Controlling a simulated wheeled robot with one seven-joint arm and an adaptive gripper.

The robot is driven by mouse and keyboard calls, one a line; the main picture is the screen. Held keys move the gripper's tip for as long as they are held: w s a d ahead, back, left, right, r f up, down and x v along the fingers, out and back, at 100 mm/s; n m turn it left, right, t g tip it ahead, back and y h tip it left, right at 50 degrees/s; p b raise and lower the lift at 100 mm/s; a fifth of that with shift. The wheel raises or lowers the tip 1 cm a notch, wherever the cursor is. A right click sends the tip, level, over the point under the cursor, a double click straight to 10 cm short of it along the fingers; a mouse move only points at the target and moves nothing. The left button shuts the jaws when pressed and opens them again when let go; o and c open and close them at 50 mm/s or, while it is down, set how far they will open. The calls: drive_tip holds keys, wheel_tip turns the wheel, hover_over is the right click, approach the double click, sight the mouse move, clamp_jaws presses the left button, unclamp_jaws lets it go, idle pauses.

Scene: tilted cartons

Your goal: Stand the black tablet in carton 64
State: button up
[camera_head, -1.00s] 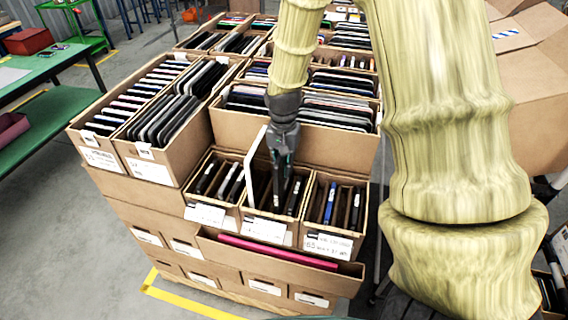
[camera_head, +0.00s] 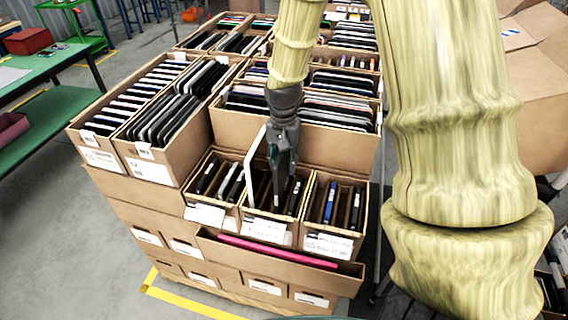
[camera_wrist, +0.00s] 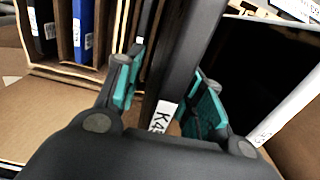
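The black tablet (camera_wrist: 186,50) stands on edge between my gripper's fingers, with a white label starting "K4" at its end. My gripper (camera_head: 284,190) reaches down into the middle small carton (camera_head: 268,231) of the front row. In the wrist view its two teal-padded fingers (camera_wrist: 168,95) are spread on either side of the tablet, with a gap showing on the left side. The middle carton's number is too small to read; the carton to its right (camera_head: 328,243) seems marked 65. The tablet's lower part is hidden.
A white-edged panel (camera_head: 253,152) leans up out of the middle carton, just left of my gripper. Dark devices stand in the neighbouring small cartons, including a blue one (camera_head: 330,203). A pink item (camera_head: 277,251) lies in the low tray in front. Larger full cartons rise behind.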

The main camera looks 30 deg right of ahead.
wheel_tip(320, 180, up, 11)
drive_tip(key=shift+f, duration=0.2)
drive_tip(key=shift+r, duration=0.1)
idle(0.4)
wheel_tip(320, 180, up, 7)
drive_tip(key=p, duration=0.6)
idle(0.5)
